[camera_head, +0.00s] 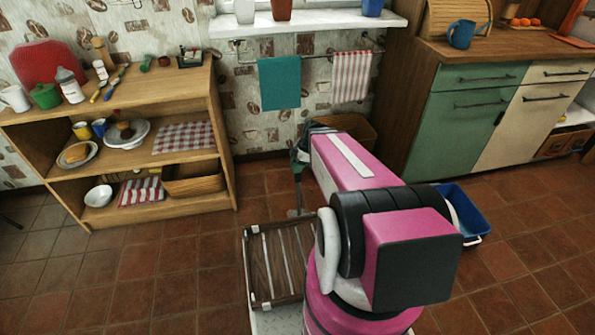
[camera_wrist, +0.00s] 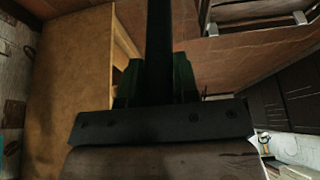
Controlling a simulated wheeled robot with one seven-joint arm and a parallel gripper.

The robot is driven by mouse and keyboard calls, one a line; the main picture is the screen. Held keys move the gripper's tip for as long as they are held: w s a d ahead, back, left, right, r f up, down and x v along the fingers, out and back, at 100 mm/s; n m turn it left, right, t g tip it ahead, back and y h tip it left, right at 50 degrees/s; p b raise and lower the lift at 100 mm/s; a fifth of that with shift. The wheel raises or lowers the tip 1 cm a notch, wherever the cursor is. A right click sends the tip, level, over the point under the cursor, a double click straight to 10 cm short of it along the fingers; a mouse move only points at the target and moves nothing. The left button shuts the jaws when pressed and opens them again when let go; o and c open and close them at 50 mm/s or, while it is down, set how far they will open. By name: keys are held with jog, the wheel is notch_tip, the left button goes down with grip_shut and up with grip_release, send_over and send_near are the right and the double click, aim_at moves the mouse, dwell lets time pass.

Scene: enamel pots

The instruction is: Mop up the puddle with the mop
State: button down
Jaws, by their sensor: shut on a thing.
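In the wrist view my gripper (camera_wrist: 155,82) is shut around a dark, straight handle, which I take to be the mop's (camera_wrist: 159,35). The handle runs from between the fingers to the top of the picture. In the head view my pink arm hides much of the middle, and my gripper (camera_head: 301,152) shows only partly at its left edge. Below it the thin mop (camera_head: 298,193) stands roughly upright, its lower end near the floor. No puddle can be made out in either view; my arm covers part of the floor.
A wooden shelf (camera_head: 222,150) with dishes stands at the left. A blue tub (camera_head: 470,215) sits on the tiles right of my arm. A slatted wooden crate (camera_head: 247,275) is near me. Floor at lower left is clear.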

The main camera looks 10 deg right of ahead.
jog(key=w, duration=2)
notch_tip(320, 180, up, 4)
jog(key=shift+w+r, duration=0.1)
jog(key=shift+r, duration=0.05)
jog(key=shift+d, duration=0.15)
dwell(0.7)
